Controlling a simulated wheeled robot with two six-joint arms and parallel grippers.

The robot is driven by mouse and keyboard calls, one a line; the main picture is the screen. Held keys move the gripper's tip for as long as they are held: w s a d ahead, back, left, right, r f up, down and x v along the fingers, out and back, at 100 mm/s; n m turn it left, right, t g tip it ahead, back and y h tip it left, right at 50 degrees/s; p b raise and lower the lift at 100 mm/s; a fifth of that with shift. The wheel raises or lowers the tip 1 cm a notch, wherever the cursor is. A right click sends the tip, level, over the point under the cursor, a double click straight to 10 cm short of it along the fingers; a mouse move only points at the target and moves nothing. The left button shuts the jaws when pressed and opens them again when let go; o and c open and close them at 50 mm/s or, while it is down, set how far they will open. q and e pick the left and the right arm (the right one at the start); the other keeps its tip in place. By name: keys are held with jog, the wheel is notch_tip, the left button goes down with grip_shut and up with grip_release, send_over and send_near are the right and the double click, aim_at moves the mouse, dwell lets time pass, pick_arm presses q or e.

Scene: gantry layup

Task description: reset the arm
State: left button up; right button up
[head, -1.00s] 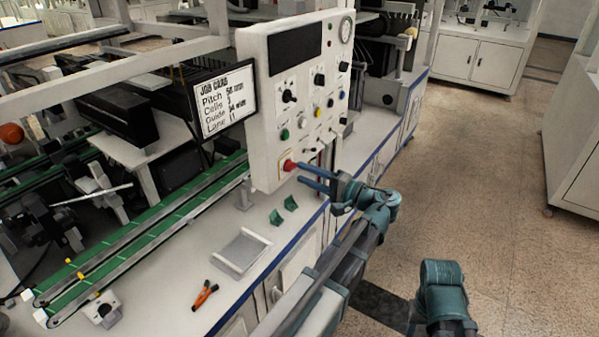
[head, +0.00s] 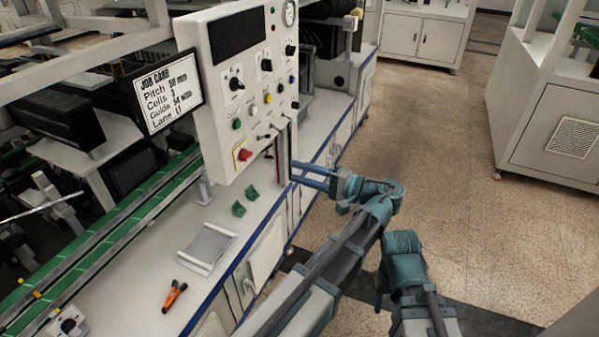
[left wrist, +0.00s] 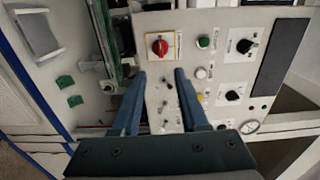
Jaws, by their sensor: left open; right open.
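My left gripper (head: 294,172) is open and empty. Its two blue fingers point left, just right of the white control panel (head: 205,95). In the left wrist view the open fingers (left wrist: 160,74) are spread in front of the panel face, with nothing between them. A red knob (head: 243,155) on a yellow plate sits low on the panel. It also shows beyond the fingertips in the left wrist view (left wrist: 160,46). My right arm's teal links are at lower right in the head view; its gripper jaws cannot be made out.
The job card screen (head: 170,92) stands left of the panel. A metal tray (head: 207,248), green brackets (head: 239,209) and orange-handled pliers (head: 174,296) lie on the white bench (head: 140,318). A green conveyor (head: 120,222) runs along its left. The floor to the right is open.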

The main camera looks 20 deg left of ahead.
pick_arm(q)
jog(key=s+f+g+h, duration=0.1)
jog(key=s+f+h, duration=0.4)
jog(key=f, duration=0.5)
jog(key=s+f+h, duration=0.3)
jog(key=f+h, duration=0.5)
jog(key=f, duration=0.2)
jog(key=s+d+r+m+h+p, duration=0.1)
jog(key=s+d+r+h+p, duration=0.1)
jog(key=d, duration=0.6)
jog(key=s+d+r+m+h+p, duration=0.1)
jog(key=s+d+m+p, duration=0.1)
jog(key=s+d, duration=0.3)
jog(key=d+p, duration=0.1)
jog(key=d, duration=0.2)
jog(key=shift+s+r+g+h, duration=0.15)
jog(key=shift+r+g+h, duration=0.2)
jog(key=shift+g+h, duration=0.05)
